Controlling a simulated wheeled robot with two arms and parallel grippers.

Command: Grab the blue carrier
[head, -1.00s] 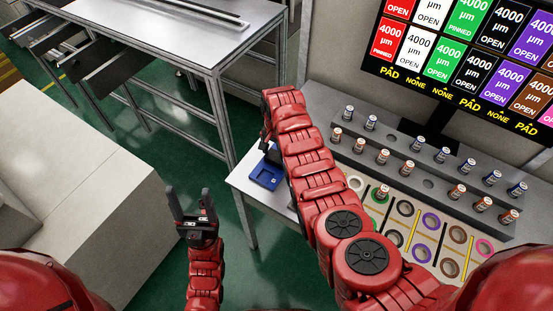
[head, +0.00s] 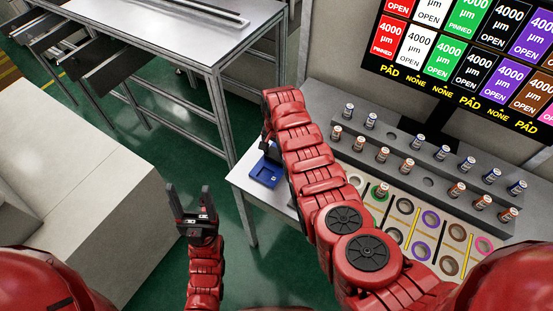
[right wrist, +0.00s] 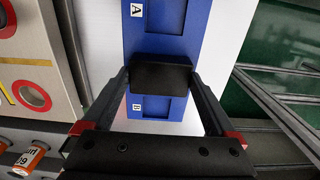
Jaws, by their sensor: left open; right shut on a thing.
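The blue carrier (head: 266,174) lies at the left end of the white table, partly hidden by my right arm in the head view. In the right wrist view the blue carrier (right wrist: 185,35) shows labels A and B and a black block (right wrist: 161,77) across its middle. My right gripper (right wrist: 160,82) is shut on that black block, one finger on each side. In the head view the right gripper is mostly hidden behind its own arm. My left gripper (head: 190,197) is open and empty, over the floor left of the table.
A grey rack (head: 400,160) with several small labelled cylinders stands on the white table (head: 240,178). A mat (head: 375,190) with coloured rings lies before it. A screen (head: 470,60) hangs behind. A metal bench (head: 170,30) stands at the back left.

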